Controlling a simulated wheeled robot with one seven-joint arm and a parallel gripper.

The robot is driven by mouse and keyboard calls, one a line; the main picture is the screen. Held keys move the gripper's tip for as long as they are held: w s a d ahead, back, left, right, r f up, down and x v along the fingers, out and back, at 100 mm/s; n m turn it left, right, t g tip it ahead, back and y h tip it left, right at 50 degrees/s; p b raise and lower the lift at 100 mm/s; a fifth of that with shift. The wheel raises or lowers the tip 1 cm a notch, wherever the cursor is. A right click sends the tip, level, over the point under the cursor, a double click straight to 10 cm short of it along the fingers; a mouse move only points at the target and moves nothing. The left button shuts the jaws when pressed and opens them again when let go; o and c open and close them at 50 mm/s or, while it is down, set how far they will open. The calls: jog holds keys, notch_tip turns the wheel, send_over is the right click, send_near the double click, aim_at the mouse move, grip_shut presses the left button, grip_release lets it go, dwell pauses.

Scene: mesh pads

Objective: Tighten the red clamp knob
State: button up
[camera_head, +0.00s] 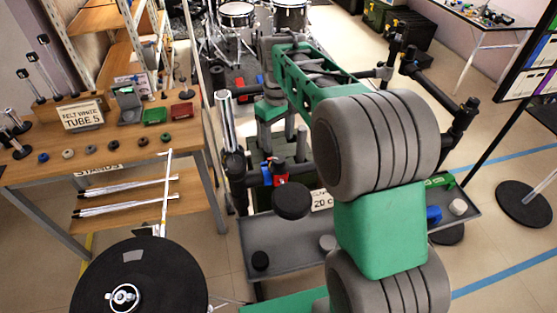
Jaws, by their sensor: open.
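A small red part (281,179), which looks like the red clamp knob, sits beside a blue part (266,175) on a dark clamp at the middle of the head view. Its exact shape is too small to tell. My green and grey arm reaches away from the lower right toward the back. My gripper (284,144) points down from the arm's far end, with its fingers apart, just above the red part. I see nothing between the fingers. Whether a finger touches the clamp cannot be told.
A chrome post (226,122) stands left of the clamp. A black round pad (292,199) is just below it, above a grey tray (300,245). A wooden bench (110,150) stands left, with a large black disc (138,280) in front. Drums (237,15) stand behind.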

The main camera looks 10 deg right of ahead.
aim_at(279, 158)
notch_tip(279, 158, down, 8)
jog(key=shift+w+d+r+p, duration=0.1)
jog(key=shift+w+p, duration=0.05)
jog(key=shift+p, duration=0.45)
jog(key=shift+c, duration=0.5)
grip_shut()
